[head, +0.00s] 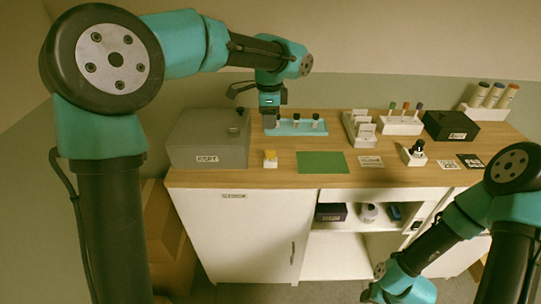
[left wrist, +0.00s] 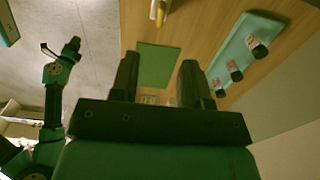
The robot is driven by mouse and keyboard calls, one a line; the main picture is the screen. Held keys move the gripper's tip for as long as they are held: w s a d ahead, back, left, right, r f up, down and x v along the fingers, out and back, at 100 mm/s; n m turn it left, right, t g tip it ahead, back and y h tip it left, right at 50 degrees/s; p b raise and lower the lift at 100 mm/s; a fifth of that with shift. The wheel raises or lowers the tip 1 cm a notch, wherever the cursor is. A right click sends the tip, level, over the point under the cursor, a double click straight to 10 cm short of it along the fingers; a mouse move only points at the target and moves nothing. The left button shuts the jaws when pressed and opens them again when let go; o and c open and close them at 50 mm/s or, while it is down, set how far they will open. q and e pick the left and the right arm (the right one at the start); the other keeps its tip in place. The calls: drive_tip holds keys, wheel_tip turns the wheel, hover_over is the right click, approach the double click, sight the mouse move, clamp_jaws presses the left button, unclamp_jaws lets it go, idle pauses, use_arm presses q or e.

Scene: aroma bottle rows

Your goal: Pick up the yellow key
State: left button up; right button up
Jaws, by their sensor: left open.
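The yellow key (head: 270,153) is a small yellow piece on a white block (head: 271,163) near the table's front left. My left gripper (head: 269,122) points down behind the key, at the left end of the teal rack. In the left wrist view its two dark fingers (left wrist: 158,78) are apart with nothing between them. My right arm is at the lower right of the head view; its gripper is not seen.
The teal rack (head: 290,129) holds several small bottles. A grey box (head: 207,143) stands left of the key, a green mat (head: 321,163) right of it. White holders (head: 401,126) and a black box (head: 450,126) stand further right. The wooden table is bare between key and mat.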

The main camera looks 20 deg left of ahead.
use_arm(q)
hover_over(270, 151)
wheel_tip(270, 151, down, 8)
drive_tip(key=shift+a+r, duration=0.1)
drive_tip(key=shift+r, duration=0.1)
drive_tip(key=shift+w+f, duration=0.1)
drive_tip(key=shift+f, duration=2.5)
clamp_jaws()
